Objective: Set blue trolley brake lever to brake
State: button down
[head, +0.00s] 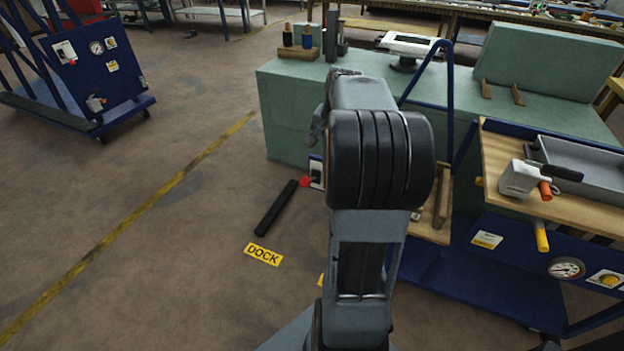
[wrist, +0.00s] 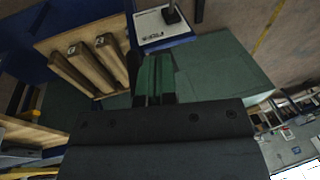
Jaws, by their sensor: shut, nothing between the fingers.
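The near blue trolley (head: 490,275) stands at the right in the head view, partly behind my arm. A white plate (head: 316,174) with a red-tipped part (head: 305,182) shows at its left side, beside my arm; most of it is hidden. In the wrist view a white plate (wrist: 153,29) on a blue panel carries a dark lever (wrist: 171,13), cut off by the top edge. My gripper (wrist: 153,70) is shut and empty, its fingertips below the plate in the picture. Contact cannot be told. The head view hides my gripper behind the arm.
A green bench (head: 300,105) stands behind the trolley. Wooden blocks (wrist: 75,72) lie on the trolley's lower shelf. Another blue trolley (head: 90,75) stands far left, with clear floor between.

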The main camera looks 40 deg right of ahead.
jog(key=b, duration=0.3)
send_over(311, 180)
jog(key=s, duration=0.1)
jog(key=s+f+x, duration=0.1)
jog(key=s+x, duration=0.2)
jog(key=x, duration=0.8)
jog(key=shift+w+a+f, duration=0.1)
jog(key=shift+w+f, duration=0.15)
jog(key=shift+f, duration=0.15)
jog(key=shift+f+b, duration=0.1)
jog(key=shift+b, duration=0.25)
